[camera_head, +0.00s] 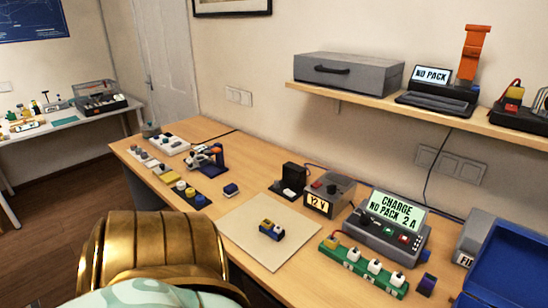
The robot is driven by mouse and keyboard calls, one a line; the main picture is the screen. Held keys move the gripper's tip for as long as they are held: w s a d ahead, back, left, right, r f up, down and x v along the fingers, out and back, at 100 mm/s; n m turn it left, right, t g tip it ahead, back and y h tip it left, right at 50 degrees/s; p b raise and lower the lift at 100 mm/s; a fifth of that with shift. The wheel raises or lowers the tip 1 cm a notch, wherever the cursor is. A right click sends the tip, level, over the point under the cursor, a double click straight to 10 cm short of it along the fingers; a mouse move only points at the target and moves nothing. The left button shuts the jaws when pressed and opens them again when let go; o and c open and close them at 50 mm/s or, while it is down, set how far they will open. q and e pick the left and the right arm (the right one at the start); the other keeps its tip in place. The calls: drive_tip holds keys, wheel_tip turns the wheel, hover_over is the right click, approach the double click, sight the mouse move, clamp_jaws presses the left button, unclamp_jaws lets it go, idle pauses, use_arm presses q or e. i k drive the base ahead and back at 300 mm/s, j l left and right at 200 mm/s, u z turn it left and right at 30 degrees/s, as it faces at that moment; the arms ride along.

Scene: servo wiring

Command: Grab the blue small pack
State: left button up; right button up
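A small blue block (231,190) lies on the wooden table, left of the pale square mat; it may be the blue small pack. A blue and yellow block (272,230) with white parts lies on the mat (240,237). A dark purple-blue piece (427,284) stands at the right, beside the green strip. I cannot tell for sure which of these is the pack. Neither of my grippers shows in the head view.
The charger (386,232) reads "CHARGE NO PACK 2 A". A 12 V supply (329,197) stands left of it, a green strip (362,268) with white knobs in front. An open blue case (505,265) fills the right corner.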

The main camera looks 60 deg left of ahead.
sight(266, 227)
drive_tip(key=u, duration=2.05)
